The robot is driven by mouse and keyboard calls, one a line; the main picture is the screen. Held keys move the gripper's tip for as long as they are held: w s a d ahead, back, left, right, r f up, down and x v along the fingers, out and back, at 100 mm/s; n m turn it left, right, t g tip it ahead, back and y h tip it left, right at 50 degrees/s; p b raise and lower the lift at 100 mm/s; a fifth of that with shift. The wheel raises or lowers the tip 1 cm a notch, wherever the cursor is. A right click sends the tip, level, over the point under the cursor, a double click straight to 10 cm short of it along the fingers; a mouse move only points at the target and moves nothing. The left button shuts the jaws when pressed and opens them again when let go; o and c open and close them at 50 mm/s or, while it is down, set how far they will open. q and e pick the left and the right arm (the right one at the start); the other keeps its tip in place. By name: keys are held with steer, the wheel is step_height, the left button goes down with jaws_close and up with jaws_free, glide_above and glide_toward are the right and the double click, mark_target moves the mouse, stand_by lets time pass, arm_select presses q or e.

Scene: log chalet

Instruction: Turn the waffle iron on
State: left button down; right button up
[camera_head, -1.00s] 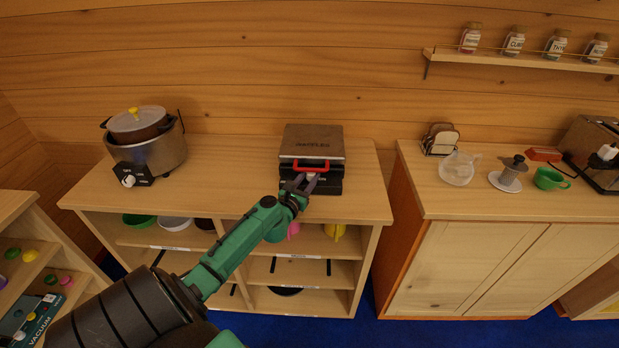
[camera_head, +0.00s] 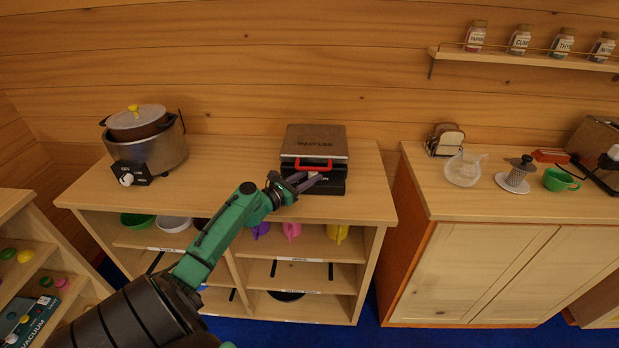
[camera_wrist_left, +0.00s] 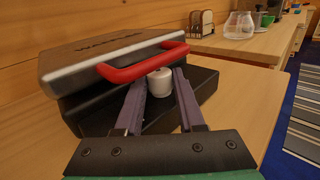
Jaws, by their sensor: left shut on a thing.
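The waffle iron (camera_head: 314,150) sits on the wooden counter, its silver lid down, with a red handle across the front. It also shows in the left wrist view (camera_wrist_left: 110,62). A white knob (camera_wrist_left: 159,82) sticks out of the black base below the red handle. My left gripper (camera_head: 318,178) is at the front of the waffle iron. In the left wrist view its two fingers (camera_wrist_left: 161,92) stand on either side of the knob and are shut on it. In the head view the fingers hide the knob. My right gripper is not in view.
A pot cooker (camera_head: 146,150) stands at the counter's left. A cabinet (camera_head: 480,200) to the right holds a toast rack, a glass jug and a green cup (camera_head: 560,180). Spice jars stand on a wall shelf (camera_head: 520,58). The counter between cooker and waffle iron is clear.

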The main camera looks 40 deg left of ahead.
arm_select(q)
steer(key=shift+f, duration=0.1)
steer(key=c, duration=0.5)
jaws_free()
steer(key=s, duration=0.4)
steer(key=s+a+b, duration=0.1)
steer(key=s, duration=0.9)
steer(key=shift+s+a, duration=0.25)
